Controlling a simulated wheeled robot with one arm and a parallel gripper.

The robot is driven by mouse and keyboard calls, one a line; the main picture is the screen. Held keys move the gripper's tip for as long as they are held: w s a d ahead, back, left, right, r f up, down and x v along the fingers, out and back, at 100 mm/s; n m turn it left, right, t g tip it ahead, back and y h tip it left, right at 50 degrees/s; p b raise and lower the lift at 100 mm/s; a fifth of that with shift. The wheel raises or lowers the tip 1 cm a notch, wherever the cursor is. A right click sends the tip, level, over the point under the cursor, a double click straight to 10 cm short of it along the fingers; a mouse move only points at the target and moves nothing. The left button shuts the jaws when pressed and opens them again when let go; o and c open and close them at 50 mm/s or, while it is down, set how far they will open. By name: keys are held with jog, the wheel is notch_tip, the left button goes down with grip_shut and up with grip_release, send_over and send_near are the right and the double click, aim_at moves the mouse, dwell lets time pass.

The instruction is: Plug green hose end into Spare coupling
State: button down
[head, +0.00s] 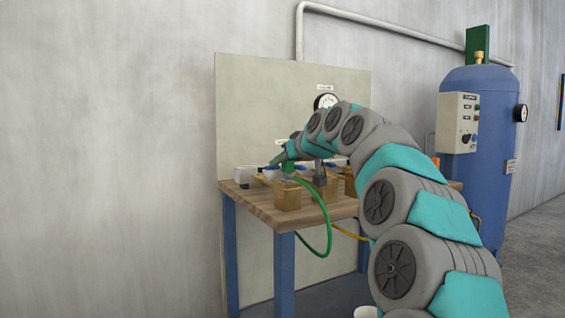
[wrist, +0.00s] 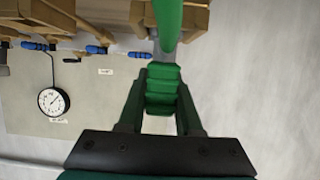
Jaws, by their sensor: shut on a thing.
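My gripper (wrist: 162,100) is shut on the ribbed green hose end (wrist: 163,85), which lies between its two fingers in the wrist view. A grey metal part shows just beyond the hose end, and the green hose (wrist: 169,22) crosses in front of it. In the head view my gripper (head: 285,163) is over the front-left wooden block (head: 287,195), and the green hose (head: 328,225) loops down past the table edge. I cannot tell whether the hose end touches a coupling. No label that I can read marks the Spare coupling.
More wooden blocks (head: 326,187) stand to the right on the wooden table (head: 257,202). Blue-handled valves (wrist: 96,50) line the back panel (head: 245,100), with a gauge (wrist: 53,101). A yellow hose (head: 348,233) hangs below. A blue tank (head: 490,150) stands right.

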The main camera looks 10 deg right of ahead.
jog(key=shift+c, duration=0.2)
grip_release()
dwell(0.3)
jog(key=shift+r, duration=0.2)
notch_tip(320, 180, up, 7)
jog(key=p, duration=0.5)
jog(key=shift+f, duration=0.2)
dwell(0.5)
